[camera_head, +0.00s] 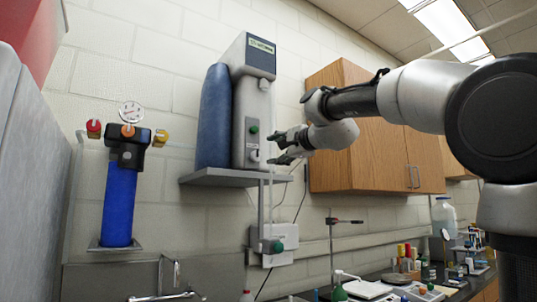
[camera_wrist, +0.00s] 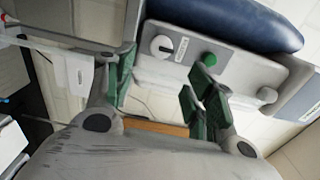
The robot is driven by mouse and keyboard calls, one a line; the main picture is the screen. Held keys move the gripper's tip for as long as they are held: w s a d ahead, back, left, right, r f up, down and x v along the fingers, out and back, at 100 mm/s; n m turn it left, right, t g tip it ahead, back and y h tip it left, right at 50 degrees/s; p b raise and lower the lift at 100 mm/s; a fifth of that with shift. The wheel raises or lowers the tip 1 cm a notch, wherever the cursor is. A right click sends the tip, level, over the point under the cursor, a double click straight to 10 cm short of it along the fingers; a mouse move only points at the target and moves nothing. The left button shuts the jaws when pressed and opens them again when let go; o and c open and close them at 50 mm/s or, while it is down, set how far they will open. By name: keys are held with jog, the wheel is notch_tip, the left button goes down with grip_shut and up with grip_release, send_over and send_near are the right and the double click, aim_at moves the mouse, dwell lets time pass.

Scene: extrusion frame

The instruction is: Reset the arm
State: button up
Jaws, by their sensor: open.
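My gripper (camera_head: 282,147) is open in the head view, its two fingers pointing left toward the front of a grey device with a blue tank (camera_head: 240,110) on a wall shelf. In the wrist view my gripper (camera_wrist: 162,92) shows green finger pads spread wide apart with nothing held between them. The front panel of the grey device (camera_wrist: 215,65) lies just beyond the fingers, with a white knob (camera_wrist: 162,47) and a green knob (camera_wrist: 208,59). I cannot tell whether the right finger touches the panel.
The shelf (camera_head: 225,177) carries the device, with a white box (camera_head: 274,245) below it. A blue filter cylinder (camera_head: 120,205) with a gauge hangs at left. A wooden cabinet (camera_head: 360,150) is behind my arm. Bottles and instruments crowd the counter at lower right.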

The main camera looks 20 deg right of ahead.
jog(key=shift+s+d, duration=0.2)
jog(key=shift+s, duration=0.3)
jog(key=s+d+f+n+g+h, duration=0.1)
jog(key=s+f+n+g, duration=0.2)
jog(key=f, duration=0.6)
jog(key=s+d+f+n+g, duration=0.1)
jog(key=s+f+n+g, duration=0.2)
jog(key=f, duration=0.5)
jog(key=s+d+f+n+g+h, duration=0.1)
jog(key=s+f+n+g, duration=0.2)
jog(key=f, duration=0.6)
jog(key=s+d+f+n+g+h, duration=0.1)
jog(key=s+d+f, duration=0.3)
jog(key=s+f, duration=0.6)
jog(key=s+d+f+n+g+h, duration=0.2)
jog(key=s+d+f+n+g, duration=0.1)
jog(key=s+f, duration=0.7)
jog(key=s+n, duration=0.1)
jog(key=s, duration=0.3)
jog(key=shift+d+f+n+h, duration=0.15)
jog(key=shift+d+n+h, duration=0.15)
jog(key=shift+d, duration=0.1)
